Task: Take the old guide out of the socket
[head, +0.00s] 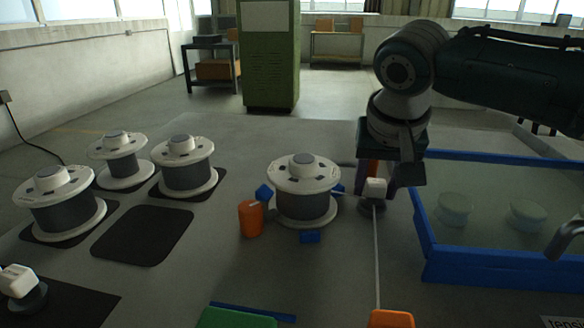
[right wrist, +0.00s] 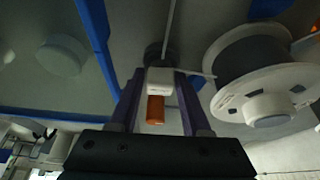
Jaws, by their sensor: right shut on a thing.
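The guide (head: 375,187), a white block with an orange cylindrical part, stands over a dark round socket (head: 373,205) beside the blue-framed tank. My right gripper (head: 388,182) comes down from above and is shut on the guide. In the right wrist view the white block (right wrist: 160,80) and its orange part (right wrist: 155,108) sit between the two fingers. The guide looks upright and still at the socket; whether it is seated is hidden. A second white block on a dark round base (head: 18,282) rests on a black mat at lower left. My left gripper is not in view.
A wire spool (head: 303,190) stands close left of the guide, with an orange cylinder (head: 250,219) beside it. A pale strand (head: 377,255) runs from the guide to an orange block (head: 390,319). The blue-framed tank (head: 470,268) is at right. Several spools stand at left.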

